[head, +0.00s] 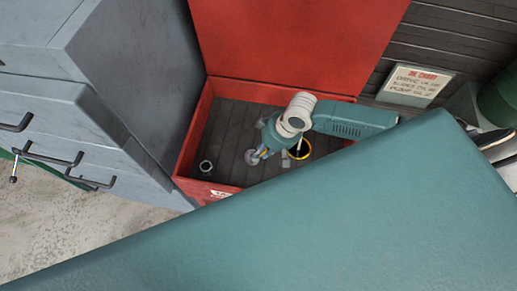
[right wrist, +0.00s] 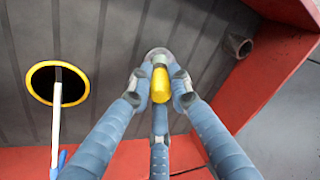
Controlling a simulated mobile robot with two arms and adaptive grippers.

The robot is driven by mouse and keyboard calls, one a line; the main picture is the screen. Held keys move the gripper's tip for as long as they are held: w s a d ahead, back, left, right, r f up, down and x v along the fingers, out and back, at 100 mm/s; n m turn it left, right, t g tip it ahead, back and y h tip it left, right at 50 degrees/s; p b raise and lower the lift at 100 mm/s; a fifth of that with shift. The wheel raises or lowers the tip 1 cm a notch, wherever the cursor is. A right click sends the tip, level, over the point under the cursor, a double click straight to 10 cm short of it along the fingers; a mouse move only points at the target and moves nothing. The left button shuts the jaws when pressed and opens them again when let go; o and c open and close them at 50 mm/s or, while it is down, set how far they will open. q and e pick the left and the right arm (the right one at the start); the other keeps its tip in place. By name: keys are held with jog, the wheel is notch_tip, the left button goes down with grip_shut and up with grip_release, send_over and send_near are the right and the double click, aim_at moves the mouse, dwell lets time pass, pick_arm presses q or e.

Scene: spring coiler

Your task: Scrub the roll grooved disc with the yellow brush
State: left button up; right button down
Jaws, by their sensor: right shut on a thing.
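My right gripper (head: 259,155) is inside the open red box. In the right wrist view its blue-grey fingers (right wrist: 160,85) are shut on a yellow piece (right wrist: 160,84), which looks like the brush handle. A round grey disc (right wrist: 152,54) shows just beyond the fingertips; it also shows in the head view (head: 251,158). Whether it is the grooved disc or the brush's head, and whether the two touch, I cannot tell. The brush's bristles are hidden. My left gripper is not in view.
The red box (head: 188,140) has a dark slatted floor. A grey hollow cylinder (head: 206,167) stands left; the right wrist view shows it near the wall (right wrist: 238,45). A yellow-rimmed dark container (right wrist: 33,72) holds a white rod (right wrist: 57,115). Grey drawers (head: 65,120) stand left.

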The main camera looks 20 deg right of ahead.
jog(key=shift+s+d, duration=0.1)
jog(key=shift+d, duration=0.1)
jog(key=shift+w+a+f, duration=0.1)
jog(key=shift+w+a, duration=0.3)
jog(key=shift+a, duration=0.25)
jog(key=shift+w+a, duration=0.35)
jog(key=shift+a, duration=0.3)
jog(key=shift+s+d, duration=0.25)
jog(key=shift+d, duration=0.15)
jog(key=shift+s+d+r, duration=0.2)
jog(key=shift+s+d, duration=0.3)
jog(key=shift+d, duration=0.35)
jog(key=shift+w+a+f, duration=0.1)
jog(key=shift+w+a, duration=0.3)
jog(key=shift+a, duration=0.25)
jog(key=shift+w+a+f, duration=0.1)
jog(key=shift+w+a, duration=0.3)
jog(key=shift+a, duration=0.2)
jog(key=shift+s+d, duration=0.45)
jog(key=shift+d, duration=0.2)
jog(key=shift+s+d, duration=0.4)
jog(key=shift+d, duration=0.25)
jog(key=shift+w+a+r, duration=0.1)
jog(key=shift+w+a, duration=0.4)
jog(key=shift+a, duration=0.2)
jog(key=shift+w+a, duration=0.45)
jog(key=shift+a, duration=0.2)
